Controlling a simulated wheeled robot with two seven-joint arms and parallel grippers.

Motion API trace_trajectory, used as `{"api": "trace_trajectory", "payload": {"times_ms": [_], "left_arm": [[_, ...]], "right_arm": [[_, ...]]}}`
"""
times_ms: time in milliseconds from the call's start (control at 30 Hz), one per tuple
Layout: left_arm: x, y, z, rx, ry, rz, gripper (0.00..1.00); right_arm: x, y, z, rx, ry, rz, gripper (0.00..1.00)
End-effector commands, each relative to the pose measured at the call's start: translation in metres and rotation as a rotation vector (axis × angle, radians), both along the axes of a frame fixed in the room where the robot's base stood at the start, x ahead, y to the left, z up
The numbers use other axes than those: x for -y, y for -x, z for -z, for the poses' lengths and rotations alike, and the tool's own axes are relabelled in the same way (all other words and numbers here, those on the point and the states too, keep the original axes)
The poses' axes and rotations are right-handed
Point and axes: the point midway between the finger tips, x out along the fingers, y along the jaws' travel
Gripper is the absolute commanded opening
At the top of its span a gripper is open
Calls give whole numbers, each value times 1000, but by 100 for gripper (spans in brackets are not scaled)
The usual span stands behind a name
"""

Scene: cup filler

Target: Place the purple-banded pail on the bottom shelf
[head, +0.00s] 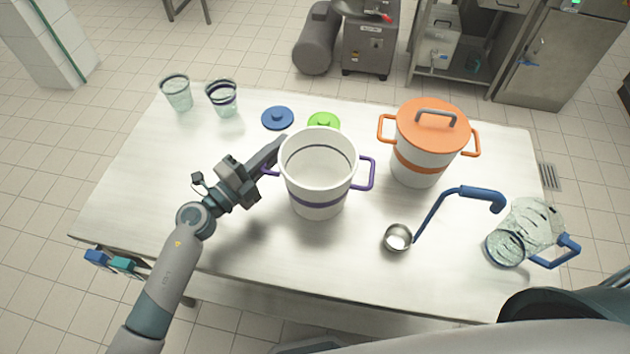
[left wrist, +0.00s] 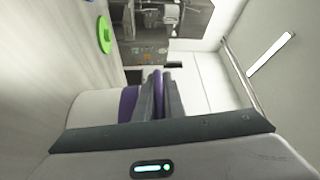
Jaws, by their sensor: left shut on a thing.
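The purple-banded pail (head: 316,172) is white, open-topped and empty, with a purple band and two purple side handles. It is upright over the middle of the table; I cannot tell whether its base touches the tabletop. My left gripper (head: 272,160) is shut on the pail's left handle. In the left wrist view the fingers (left wrist: 158,95) close around the purple handle, and part of the white pail wall (left wrist: 95,108) shows beside them. My right gripper is not in view.
On the table (head: 140,200) stand an orange-lidded pot (head: 420,155), a blue-handled ladle (head: 398,237), a clear pitcher (head: 535,225), two glasses (head: 177,94) (head: 222,99), a blue lid (head: 277,118) and a green lid (head: 324,121). A steel rack (head: 455,60) stands behind.

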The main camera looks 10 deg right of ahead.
Motion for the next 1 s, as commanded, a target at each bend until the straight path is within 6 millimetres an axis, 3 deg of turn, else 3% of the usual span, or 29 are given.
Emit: {"api": "trace_trajectory", "payload": {"times_ms": [333, 800, 1000], "left_arm": [[0, 0, -13, 2, -1, 2, 0], [0, 0, -86, 3, -2, 1, 0], [0, 0, -99, 1, -1, 1, 0]], "right_arm": [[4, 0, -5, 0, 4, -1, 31], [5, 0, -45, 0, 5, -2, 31], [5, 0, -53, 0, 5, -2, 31]]}}
